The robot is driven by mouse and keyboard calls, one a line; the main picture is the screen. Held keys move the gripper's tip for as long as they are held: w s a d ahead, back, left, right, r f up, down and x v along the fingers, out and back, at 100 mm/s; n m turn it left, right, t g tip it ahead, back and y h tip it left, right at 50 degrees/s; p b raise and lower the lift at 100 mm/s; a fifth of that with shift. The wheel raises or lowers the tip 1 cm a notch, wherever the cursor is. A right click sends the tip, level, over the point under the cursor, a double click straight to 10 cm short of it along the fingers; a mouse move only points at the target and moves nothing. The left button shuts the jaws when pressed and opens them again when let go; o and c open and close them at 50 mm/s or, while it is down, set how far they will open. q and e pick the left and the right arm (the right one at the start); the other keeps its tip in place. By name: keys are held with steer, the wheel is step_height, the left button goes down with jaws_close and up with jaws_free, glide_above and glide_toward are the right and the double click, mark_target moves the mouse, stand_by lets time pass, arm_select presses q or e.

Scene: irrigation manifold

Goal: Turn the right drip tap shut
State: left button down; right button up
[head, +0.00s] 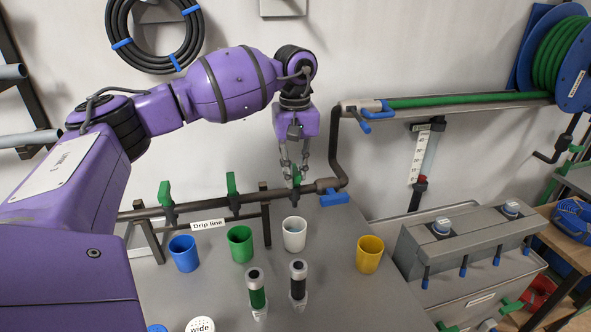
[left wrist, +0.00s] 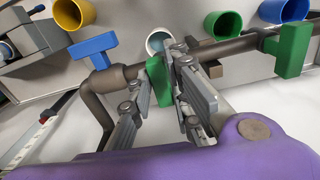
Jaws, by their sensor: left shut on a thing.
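The drip line is a brown pipe (head: 200,203) with three green taps, labelled "Drip line". The right drip tap (head: 298,175) is the one nearest the pipe's bend. My left gripper (head: 294,172) reaches down from above and is shut on its green handle. In the left wrist view the handle (left wrist: 158,82) sits between the two fingers of the gripper (left wrist: 156,75), slanting across the pipe. The middle tap (head: 232,183) and left tap (head: 165,194) have upright handles. A white cup (head: 294,235) with bluish content stands below the right tap. My right gripper is not in view.
Blue (head: 184,255), green (head: 240,245) and yellow (head: 370,255) cups stand on the grey bench. Two dark-topped tubes (head: 257,290) stand in front. A blue handle (head: 334,198) lies right of the gripped tap. A grey manifold box (head: 465,248) is at the right.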

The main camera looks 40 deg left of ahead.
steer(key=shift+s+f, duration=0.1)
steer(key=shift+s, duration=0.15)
arm_select(q)
steer(key=c, duration=1.7)
jaws_free()
steer(key=shift+o, duration=0.2)
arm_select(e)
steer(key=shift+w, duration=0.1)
arm_select(q)
steer(key=shift+r, duration=0.15)
step_height(320, 180, up, 12)
steer(key=shift+f, duration=0.2)
steer(key=shift+f, duration=0.1)
